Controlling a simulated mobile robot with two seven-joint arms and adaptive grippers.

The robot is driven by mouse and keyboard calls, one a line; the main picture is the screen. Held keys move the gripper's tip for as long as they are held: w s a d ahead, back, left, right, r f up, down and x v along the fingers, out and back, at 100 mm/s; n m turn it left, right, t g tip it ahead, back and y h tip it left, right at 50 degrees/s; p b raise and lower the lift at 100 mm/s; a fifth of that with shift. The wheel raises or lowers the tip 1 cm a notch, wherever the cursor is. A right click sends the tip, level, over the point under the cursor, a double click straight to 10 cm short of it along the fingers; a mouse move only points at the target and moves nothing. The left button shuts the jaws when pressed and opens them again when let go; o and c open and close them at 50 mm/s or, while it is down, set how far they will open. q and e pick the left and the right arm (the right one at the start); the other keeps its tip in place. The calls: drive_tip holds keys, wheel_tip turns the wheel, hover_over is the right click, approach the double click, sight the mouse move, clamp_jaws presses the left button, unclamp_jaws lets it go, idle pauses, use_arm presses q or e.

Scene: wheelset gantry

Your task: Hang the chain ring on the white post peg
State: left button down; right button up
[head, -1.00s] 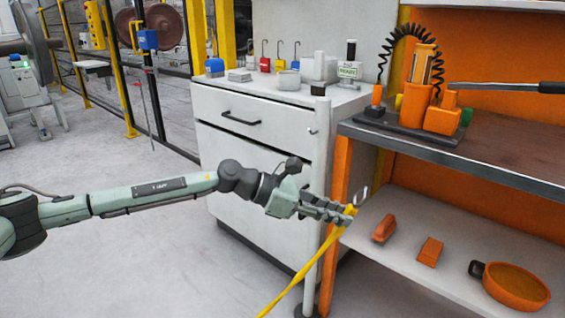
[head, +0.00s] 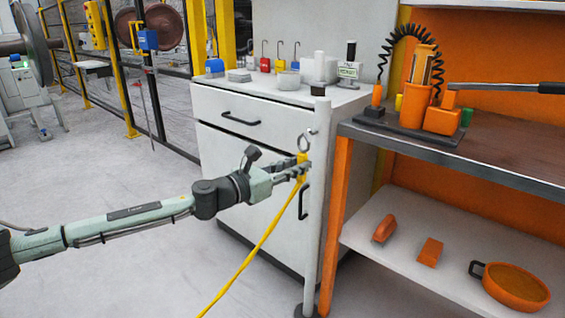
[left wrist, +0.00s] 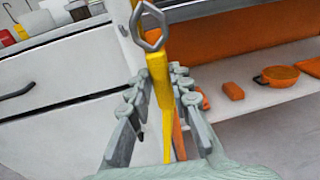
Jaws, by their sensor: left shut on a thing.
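My left gripper (head: 298,172) is shut on the yellow chain tail (head: 270,228), just below the chain ring. The grey metal ring (head: 303,143) stands up above the fingertips and also shows in the left wrist view (left wrist: 150,27), at the top of the yellow piece between my fingers. The white post (head: 321,190) stands upright just right of the ring. Its small peg (head: 312,131) sticks out to the left near the top, slightly above and right of the ring. I cannot tell whether ring and peg touch. My right gripper is not in view.
A white cabinet (head: 255,165) with padlocks (head: 280,58) and small items on top stands behind the post. An orange bench (head: 470,160) stands to the right, with orange things on its lower shelf (head: 400,240). Open floor (head: 130,270) lies at left.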

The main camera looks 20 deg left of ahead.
use_arm(q)
drive_tip(key=shift+n+t+y, duration=0.7)
drive_tip(key=shift+y, duration=0.1)
drive_tip(key=w, duration=0.6)
drive_tip(key=w+f+b, duration=0.1)
drive_tip(key=w, duration=0.2)
drive_tip(key=shift+w+a, duration=0.2)
drive_tip(key=shift+w, duration=0.05)
drive_tip(key=shift+w+d+f+b, duration=0.15)
drive_tip(key=shift+w+f+b, duration=0.25)
drive_tip(key=shift+f+b, duration=0.2)
drive_tip(key=shift+w+f, duration=0.1)
drive_tip(key=shift+f, duration=0.3)
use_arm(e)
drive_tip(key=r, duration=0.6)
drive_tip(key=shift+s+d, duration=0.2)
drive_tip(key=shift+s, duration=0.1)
use_arm(q)
drive_tip(key=shift+f, duration=0.1)
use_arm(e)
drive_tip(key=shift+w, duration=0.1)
